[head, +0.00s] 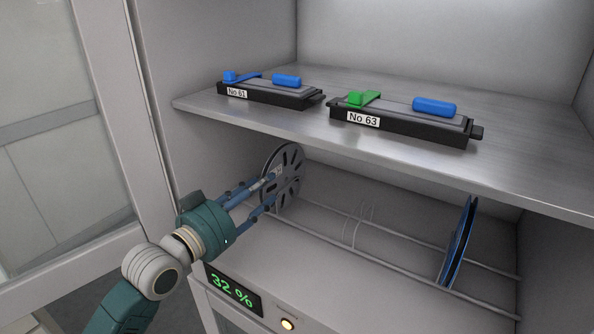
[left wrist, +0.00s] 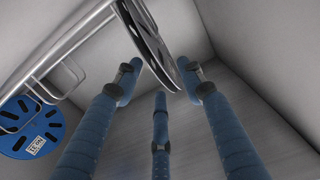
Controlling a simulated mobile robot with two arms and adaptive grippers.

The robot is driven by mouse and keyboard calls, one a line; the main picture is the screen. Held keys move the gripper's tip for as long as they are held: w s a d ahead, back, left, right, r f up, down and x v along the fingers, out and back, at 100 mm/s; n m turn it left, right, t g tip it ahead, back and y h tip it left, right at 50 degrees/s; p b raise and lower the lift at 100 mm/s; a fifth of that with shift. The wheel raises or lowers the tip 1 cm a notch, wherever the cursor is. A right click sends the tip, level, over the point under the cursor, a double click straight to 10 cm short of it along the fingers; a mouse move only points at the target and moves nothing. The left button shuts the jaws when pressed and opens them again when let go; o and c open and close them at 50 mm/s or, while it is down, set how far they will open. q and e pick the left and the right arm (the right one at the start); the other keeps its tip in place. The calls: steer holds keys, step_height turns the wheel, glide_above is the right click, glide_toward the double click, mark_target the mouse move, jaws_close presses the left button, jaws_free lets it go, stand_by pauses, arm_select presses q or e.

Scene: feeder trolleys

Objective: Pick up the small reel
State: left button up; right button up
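A grey reel (head: 287,160) with dark slots and a white label stands upright in a wire rack at the left end of the lower shelf. My left gripper (head: 272,187) is at this reel, with its blue fingers spread. In the left wrist view the reel's edge (left wrist: 151,42) lies between the fingertips (left wrist: 160,75); the right finger is very close to it, and I cannot tell whether they touch. A blue reel (head: 459,243) stands upright at the rack's right end and also shows in the left wrist view (left wrist: 50,127). My right gripper is not in view.
The wire rack (head: 385,232) has free room between the reels. The metal shelf (head: 300,122) above carries feeders No 61 (head: 262,94) and No 63 (head: 400,118). An open cabinet door (head: 60,130) stands left of my arm. A display (head: 234,290) reads 32 %.

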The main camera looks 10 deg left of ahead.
mark_target(287, 167)
arm_select(q)
steer(key=p+x, duration=0.1)
steer(key=x, duration=0.2)
steer(key=p+x, duration=0.1)
steer(key=x, duration=0.2)
steer(key=p+x, duration=0.1)
steer(key=x, duration=0.3)
steer(key=shift+r, duration=0.25)
steer(key=shift+w+d+f, duration=0.15)
steer(key=shift+w, duration=0.25)
steer(key=shift+s, duration=0.15)
steer(key=shift+c, duration=0.7)
jaws_close()
